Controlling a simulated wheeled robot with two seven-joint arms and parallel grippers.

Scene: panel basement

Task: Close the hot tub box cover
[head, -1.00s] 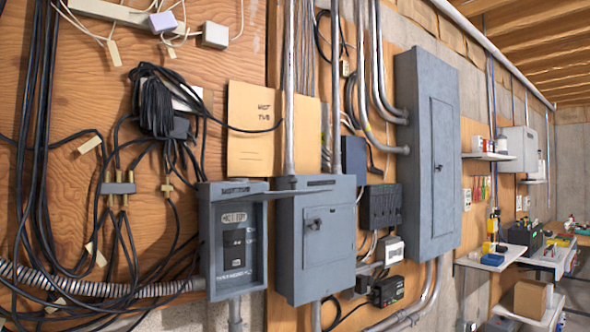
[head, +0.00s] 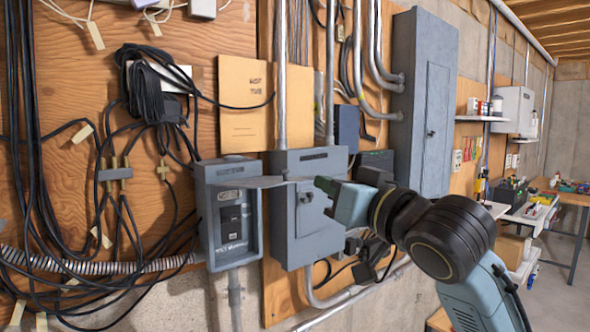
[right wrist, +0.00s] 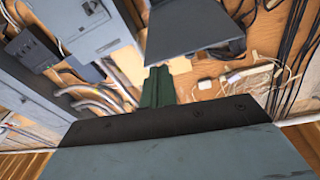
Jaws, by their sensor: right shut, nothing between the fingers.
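The hot tub box (head: 232,225) is the small grey box left of centre on the plywood wall in the head view. Its front is open and shows a dark inner panel with a switch. Its grey cover (head: 262,182) is raised at the top and juts outward, seen nearly edge-on. My right gripper (head: 322,184) is shut and empty, with its tip close to the cover's right end; I cannot tell whether they touch. In the right wrist view, the shut green fingers (right wrist: 156,88) point toward a grey plate (right wrist: 195,27), which looks like the cover. My left gripper is out of view.
A larger grey switch box (head: 310,225) stands just right of the hot tub box, partly behind my right gripper. A tall grey panel (head: 422,110) is farther right. Black cables (head: 150,95) hang at the left. Shelves and a workbench are at the far right.

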